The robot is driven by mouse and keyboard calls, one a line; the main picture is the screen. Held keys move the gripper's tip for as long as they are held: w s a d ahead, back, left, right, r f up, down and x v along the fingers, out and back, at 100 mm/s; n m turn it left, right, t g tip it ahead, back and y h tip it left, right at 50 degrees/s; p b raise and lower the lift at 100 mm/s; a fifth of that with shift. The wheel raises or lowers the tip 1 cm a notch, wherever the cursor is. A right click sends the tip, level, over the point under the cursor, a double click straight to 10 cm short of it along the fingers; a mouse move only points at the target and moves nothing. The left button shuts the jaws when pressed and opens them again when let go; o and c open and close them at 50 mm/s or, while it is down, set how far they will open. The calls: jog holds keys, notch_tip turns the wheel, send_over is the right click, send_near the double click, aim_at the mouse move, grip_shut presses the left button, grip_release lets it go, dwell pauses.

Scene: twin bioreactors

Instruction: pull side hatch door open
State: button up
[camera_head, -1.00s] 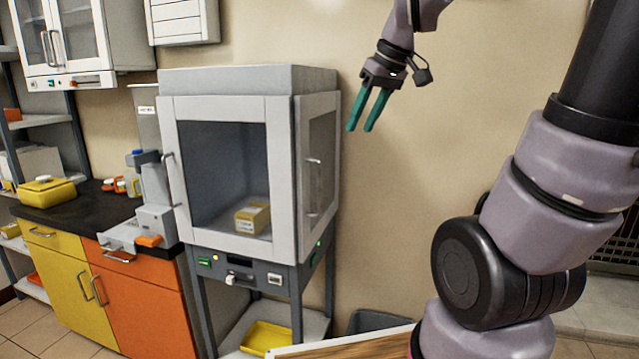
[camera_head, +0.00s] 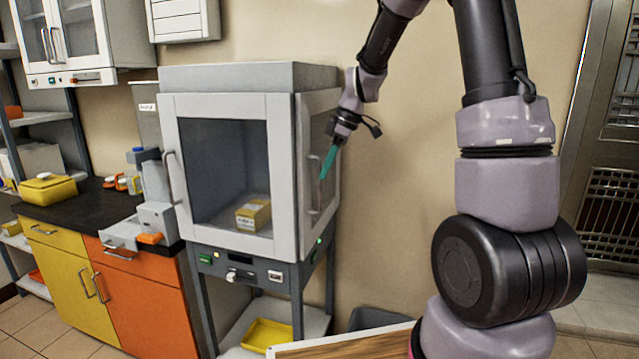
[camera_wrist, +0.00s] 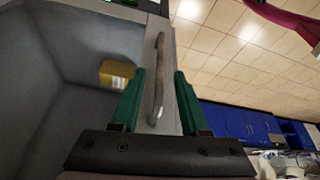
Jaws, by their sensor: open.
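The side hatch door (camera_head: 322,130) is the white-framed glass panel on the right side of the grey cabinet. It looks shut. Its vertical bar handle (camera_head: 314,190) also shows in the wrist view (camera_wrist: 158,85), upright between my fingers. My gripper (camera_head: 327,166) has green fingers and is close in front of the side hatch, by the handle. In the wrist view my gripper (camera_wrist: 159,88) is open, with one finger on each side of the handle's lower part. Whether the fingers touch the handle cannot be told.
The cabinet's front door (camera_head: 226,170) has its own handle on the left. A yellow box (camera_head: 253,215) stands inside. A yellow tray (camera_head: 267,335) lies on the shelf below. A dark bin (camera_head: 375,319) stands right of the stand. The wall right of the cabinet is clear.

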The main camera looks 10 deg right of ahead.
send_over(319, 208)
jog(key=shift+w+d+f, duration=0.1)
jog(key=shift+w+f, duration=0.05)
jog(key=shift+f, duration=0.95)
jog(key=shift+w+d+f, duration=0.1)
jog(key=shift+w+f, duration=0.05)
jog(key=shift+f, duration=0.95)
grip_shut()
